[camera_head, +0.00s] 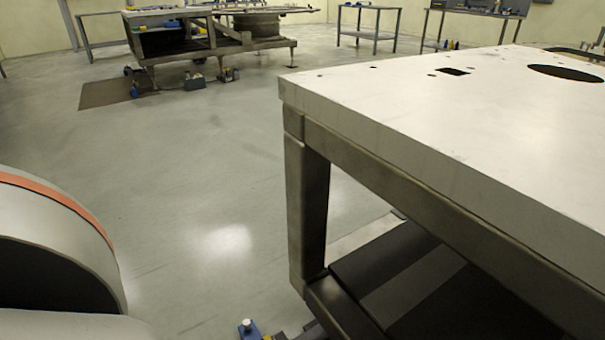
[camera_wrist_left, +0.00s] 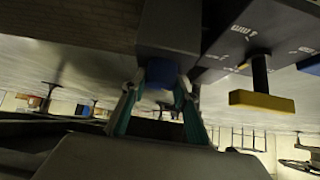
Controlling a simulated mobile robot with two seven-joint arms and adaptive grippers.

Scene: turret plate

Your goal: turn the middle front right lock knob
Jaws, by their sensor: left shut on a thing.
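In the left wrist view my left gripper (camera_wrist_left: 158,98) has its two teal-lined fingers closed around a blue knob (camera_wrist_left: 160,73) under a grey block (camera_wrist_left: 168,30). Much of the knob is hidden between the fingers. To its right, a yellow T-shaped handle (camera_wrist_left: 262,102) on a dark stem extends from a dark block (camera_wrist_left: 250,35) with white markings, apart from my fingers. I cannot tell from the frames which lock this knob belongs to. The head view shows part of my left arm, but neither gripper. My right gripper is in neither view.
A large pale plate (camera_head: 470,120) with cut-outs lies on a metal frame (camera_head: 308,205) at the right. A small blue part (camera_head: 248,331) shows low beside the frame. Open floor (camera_head: 190,170) lies left of it. Another workbench (camera_head: 190,40) stands at the back.

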